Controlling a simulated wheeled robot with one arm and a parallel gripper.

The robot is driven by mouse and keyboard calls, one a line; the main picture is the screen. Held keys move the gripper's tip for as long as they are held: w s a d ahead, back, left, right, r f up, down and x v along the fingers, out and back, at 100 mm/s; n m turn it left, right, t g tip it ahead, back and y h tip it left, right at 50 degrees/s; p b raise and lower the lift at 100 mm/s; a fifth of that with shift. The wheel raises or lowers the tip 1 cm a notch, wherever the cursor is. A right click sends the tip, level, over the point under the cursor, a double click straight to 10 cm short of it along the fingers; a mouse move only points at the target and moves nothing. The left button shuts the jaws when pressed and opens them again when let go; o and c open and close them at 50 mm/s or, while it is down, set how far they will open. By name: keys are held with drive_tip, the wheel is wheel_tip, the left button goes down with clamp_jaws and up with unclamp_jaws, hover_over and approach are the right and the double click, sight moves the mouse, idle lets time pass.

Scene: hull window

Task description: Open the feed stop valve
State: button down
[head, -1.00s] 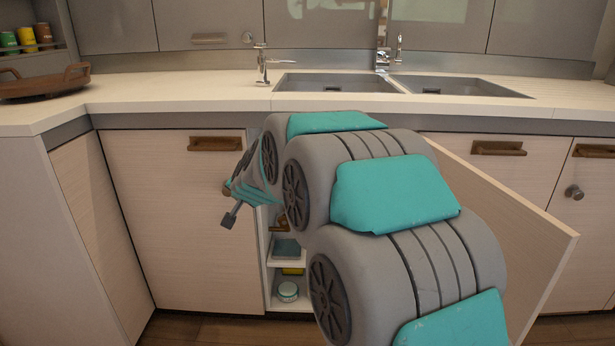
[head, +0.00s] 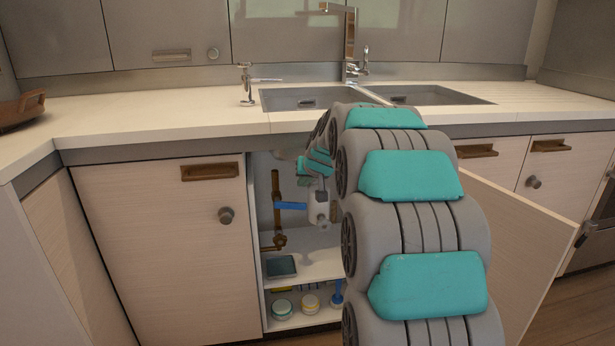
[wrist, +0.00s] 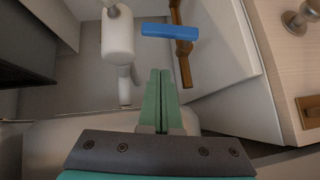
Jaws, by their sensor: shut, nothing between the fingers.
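The feed stop valve shows as a blue lever (head: 290,205) on a brass pipe (head: 276,215) inside the open cabinet under the sink. The lever lies roughly level, sticking out to the right of the pipe. In the wrist view the blue lever (wrist: 170,31) is at the top, beyond my fingertips and apart from them, with the brass pipe (wrist: 184,60) beside it. My gripper (wrist: 161,73) has its green fingers together, empty. In the head view my arm reaches into the cabinet opening and hides its right part.
A white fitting (head: 318,207) stands right of the lever; it is left of my fingers in the wrist view (wrist: 117,38). An open door (head: 520,225) is on the right.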

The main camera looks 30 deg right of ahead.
sight(290, 203)
wheel_tip(290, 203, down, 6)
drive_tip(key=w, duration=0.2)
drive_tip(key=shift+w+a+f+p, duration=0.2)
drive_tip(key=shift+w+f+p, duration=0.1)
drive_tip(key=shift+w, duration=0.1)
